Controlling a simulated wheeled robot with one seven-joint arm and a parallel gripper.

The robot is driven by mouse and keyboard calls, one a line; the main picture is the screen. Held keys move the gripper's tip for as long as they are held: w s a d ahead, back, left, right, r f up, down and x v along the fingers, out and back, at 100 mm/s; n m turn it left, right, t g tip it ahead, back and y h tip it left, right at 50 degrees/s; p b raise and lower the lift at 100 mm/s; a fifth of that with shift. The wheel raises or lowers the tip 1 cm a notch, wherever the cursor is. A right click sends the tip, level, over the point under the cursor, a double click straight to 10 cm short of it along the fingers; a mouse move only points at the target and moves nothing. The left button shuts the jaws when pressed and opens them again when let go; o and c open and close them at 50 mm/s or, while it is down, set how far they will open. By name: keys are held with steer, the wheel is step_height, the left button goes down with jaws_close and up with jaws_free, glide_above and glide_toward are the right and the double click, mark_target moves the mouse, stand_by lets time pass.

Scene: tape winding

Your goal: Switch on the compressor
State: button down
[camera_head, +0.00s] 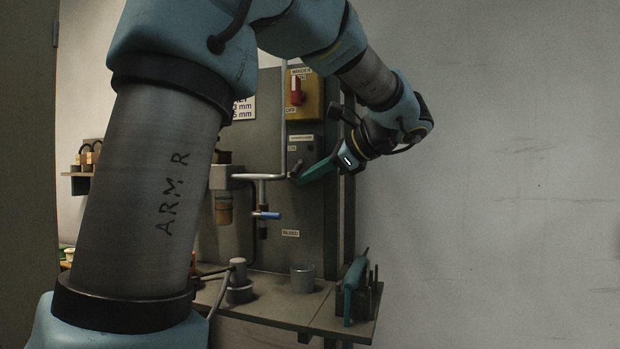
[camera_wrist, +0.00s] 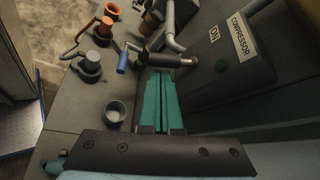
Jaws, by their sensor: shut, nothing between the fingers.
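The grey panel carries a label reading COMPRESSOR in the wrist view (camera_wrist: 242,37), with a smaller ON label (camera_wrist: 214,34) beside it. A small dark round fitting (camera_wrist: 220,66) sits on the panel near these labels; I cannot tell which way any switch is set. In the head view, a small dark lever-like part (camera_head: 297,168) shows below the labels, close to the fingertips. My gripper (camera_head: 296,179) has green fingers shut together and empty, pointing left in front of the panel. I cannot tell whether the tips touch anything.
A yellow box with a red rotary switch (camera_head: 296,92) is higher on the panel. A pipe with a blue-handled valve (camera_head: 267,215) hangs left of my fingers. Below, a shelf (camera_head: 270,313) holds a grey cup (camera_head: 303,279) and a green-handled tool (camera_head: 355,290). The right side is open before the wall.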

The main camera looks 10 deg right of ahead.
steer(key=shift+r+m+g+p, duration=0.2)
steer(key=shift+m+g+p, duration=0.2)
steer(key=shift+p, duration=0.65)
